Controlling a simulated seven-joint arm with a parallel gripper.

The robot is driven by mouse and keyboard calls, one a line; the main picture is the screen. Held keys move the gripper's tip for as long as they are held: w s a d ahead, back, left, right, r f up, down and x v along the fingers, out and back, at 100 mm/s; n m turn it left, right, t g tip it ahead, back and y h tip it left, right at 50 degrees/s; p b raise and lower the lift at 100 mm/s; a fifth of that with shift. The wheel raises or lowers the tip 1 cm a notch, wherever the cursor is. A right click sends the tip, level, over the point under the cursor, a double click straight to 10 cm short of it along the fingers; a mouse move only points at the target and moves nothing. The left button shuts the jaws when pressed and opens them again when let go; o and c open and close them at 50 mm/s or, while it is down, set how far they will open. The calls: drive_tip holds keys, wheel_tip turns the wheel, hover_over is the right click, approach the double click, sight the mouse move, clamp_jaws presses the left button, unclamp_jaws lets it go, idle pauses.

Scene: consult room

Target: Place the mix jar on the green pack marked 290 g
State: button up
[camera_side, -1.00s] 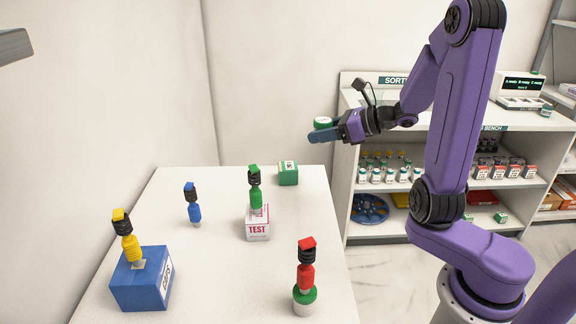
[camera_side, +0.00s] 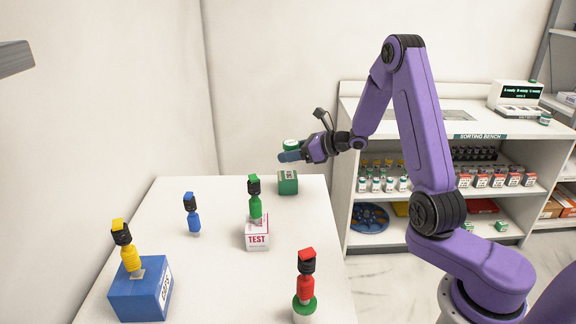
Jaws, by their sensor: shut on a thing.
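Only the jar's top shows above the fingers. The green pack (camera_side: 288,188) stands at the far right end of the white table. Its label is too small to read surely. The gripper and jar are above the green pack in the picture, with a small gap between the fingers and the pack's top.
On the white table (camera_side: 188,272) stand a blue box (camera_side: 133,300) with a yellow figure (camera_side: 130,256), a blue figure (camera_side: 193,217), a TEST box (camera_side: 253,240) with a green figure (camera_side: 255,205), and a red figure (camera_side: 305,287) on a green-lidded jar (camera_side: 303,310). Shelves (camera_side: 420,216) stand behind right.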

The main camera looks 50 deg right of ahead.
sight(288, 175)
drive_tip(key=shift+w+d+f, duration=0.15)
drive_tip(key=shift+w+f, duration=0.75)
drive_tip(key=shift+f, duration=1.6)
drive_tip(key=shift+s+f, duration=0.1)
drive_tip(key=o, duration=1)
drive_tip(key=shift+o, duration=0.2)
